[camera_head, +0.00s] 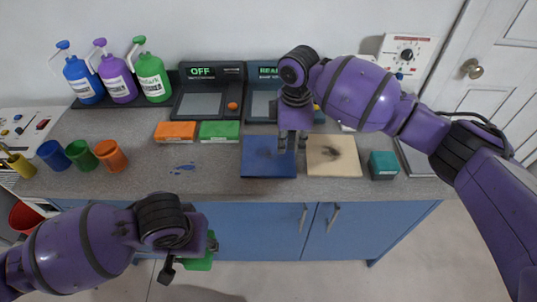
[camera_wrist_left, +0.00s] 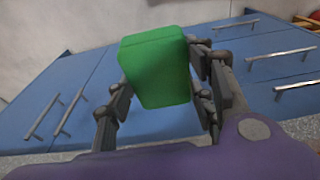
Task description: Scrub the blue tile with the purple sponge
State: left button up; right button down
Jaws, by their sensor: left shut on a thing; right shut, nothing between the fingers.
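The blue tile (camera_head: 262,166) lies flat on the grey counter near its front edge, with a faint darker patch partly behind my right gripper. My right gripper (camera_head: 291,148) is shut and empty, pointing down over the right part of the blue tile; I cannot tell whether it touches. My left gripper (camera_head: 204,250) is in front of the counter, below its top. It is shut on a green block (camera_head: 199,263), which also shows between the fingers of my left gripper (camera_wrist_left: 160,88) in the left wrist view. I see no purple sponge.
A beige tile (camera_head: 345,168) with a black smudge and a teal block (camera_head: 384,166) lie right of the blue tile. Orange (camera_head: 176,132) and green (camera_head: 219,132) boxes lie behind-left. A blue stain (camera_head: 183,168) marks the counter. Cups (camera_head: 111,155) and bottles (camera_head: 118,78) stand left.

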pick_arm(q)
jog(key=shift+f, duration=0.15)
pick_arm(e)
jog(key=shift+f, duration=0.7)
jog(key=shift+r, duration=0.1)
